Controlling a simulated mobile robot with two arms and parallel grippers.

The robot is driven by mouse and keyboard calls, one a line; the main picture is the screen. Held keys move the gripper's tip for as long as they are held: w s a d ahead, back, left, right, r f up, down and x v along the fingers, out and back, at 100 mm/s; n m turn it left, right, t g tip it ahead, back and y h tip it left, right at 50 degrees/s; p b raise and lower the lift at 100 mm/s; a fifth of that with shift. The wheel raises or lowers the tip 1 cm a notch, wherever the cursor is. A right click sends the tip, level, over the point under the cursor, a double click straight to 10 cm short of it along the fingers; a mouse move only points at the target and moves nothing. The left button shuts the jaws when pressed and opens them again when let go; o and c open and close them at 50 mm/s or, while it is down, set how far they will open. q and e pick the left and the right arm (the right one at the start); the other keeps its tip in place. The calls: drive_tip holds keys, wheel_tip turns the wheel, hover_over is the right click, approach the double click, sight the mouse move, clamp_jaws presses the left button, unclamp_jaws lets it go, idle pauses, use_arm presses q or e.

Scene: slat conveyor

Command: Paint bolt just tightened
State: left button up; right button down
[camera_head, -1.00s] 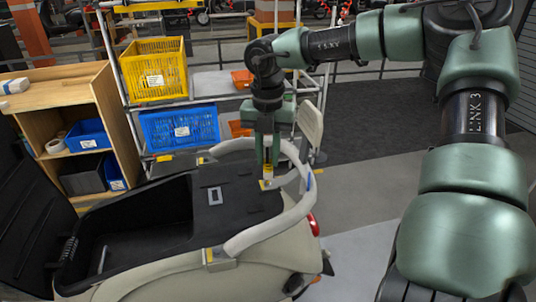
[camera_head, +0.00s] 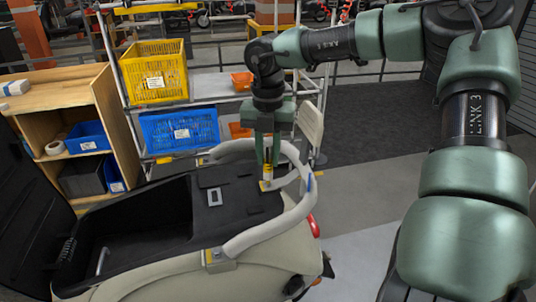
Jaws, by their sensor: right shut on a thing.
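My right gripper (camera_head: 268,160) points straight down over the rear of a scooter body (camera_head: 170,272). It is shut on a small yellow-and-white paint marker (camera_head: 267,172). The marker is upright, and its lower end is at a yellow patch (camera_head: 266,185) by the base of the pale grab rail (camera_head: 272,236). The bolt itself is too small to make out there. Another yellow mark (camera_head: 212,256) shows on the rail's front bracket. My left gripper is not in view.
The rail curves close around the gripper's right side. A black open compartment (camera_head: 130,250) lies to the left. Behind stand a rack with a yellow crate (camera_head: 153,72) and a blue crate (camera_head: 180,131), and a wooden shelf (camera_head: 65,90).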

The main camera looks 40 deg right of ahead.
drive_tip(key=shift+w+d+b, duration=0.3)
drive_tip(key=shift+w+b, duration=0.2)
drive_tip(key=shift+b, duration=1.2)
idle(2.7)
idle(0.3)
drive_tip(key=shift+r+p, duration=1.85)
drive_tip(key=shift+r, duration=1.15)
